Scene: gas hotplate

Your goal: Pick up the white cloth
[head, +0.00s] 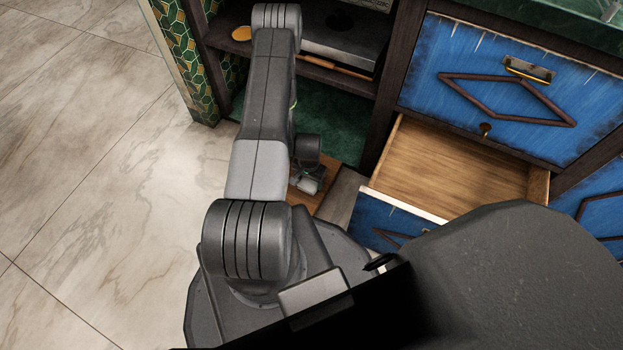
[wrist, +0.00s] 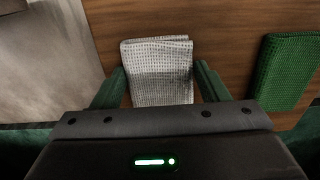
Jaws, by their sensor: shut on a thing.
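The white cloth (wrist: 158,75) is a folded, waffle-textured piece in the middle of the wrist view. It lies between the two green fingers of my gripper (wrist: 160,82), which is shut on it. The cloth's near end is hidden behind the gripper body. A brown wooden surface (wrist: 225,45) shows behind and beside the cloth; I cannot tell whether the cloth touches it. In the head view my arm covers much of the area, and the gripper end (head: 308,180) shows only in small part.
A green cloth (wrist: 290,72) lies on the wooden surface to the right. In the head view an open, empty-looking wooden drawer (head: 455,165) stands out from the blue cabinet (head: 500,85). An orange round thing (head: 241,33) sits on the shelf. Marble floor (head: 80,190) is clear at left.

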